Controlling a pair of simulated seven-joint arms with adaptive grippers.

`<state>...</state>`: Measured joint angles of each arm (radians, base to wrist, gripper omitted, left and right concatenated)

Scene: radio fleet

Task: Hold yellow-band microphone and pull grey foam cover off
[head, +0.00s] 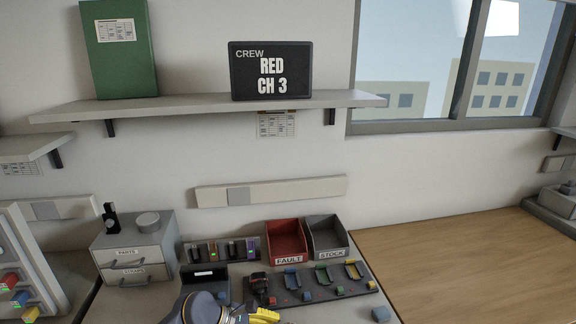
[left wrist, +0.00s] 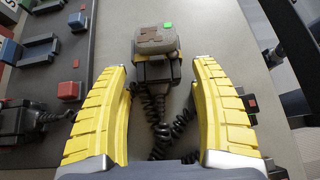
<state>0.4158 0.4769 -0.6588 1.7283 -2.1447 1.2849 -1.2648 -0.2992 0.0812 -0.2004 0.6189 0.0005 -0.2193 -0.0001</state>
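A microphone with a grey foam cover (left wrist: 155,40) lies in the left wrist view, just beyond my left fingertips. The cover has a brownish patch and a small green tag. A little yellow shows at the edges of the dark microphone body (left wrist: 157,73) below the cover. A black coiled cord (left wrist: 157,115) runs back from it between the fingers. My left gripper (left wrist: 160,68) is open, with its yellow fingers on either side and apart from the body. Its yellow fingers also show at the bottom edge of the head view (head: 263,316). My right gripper is not in view.
A board with coloured cradles (head: 322,284) and a black microphone (head: 259,284) lies before the red FAULT bin (head: 286,241) and grey STOCK bin (head: 327,237). A drawer unit (head: 133,253) stands left. A sign on the shelf reads RED CH 3 (head: 271,71). The wooden desktop at right is clear.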

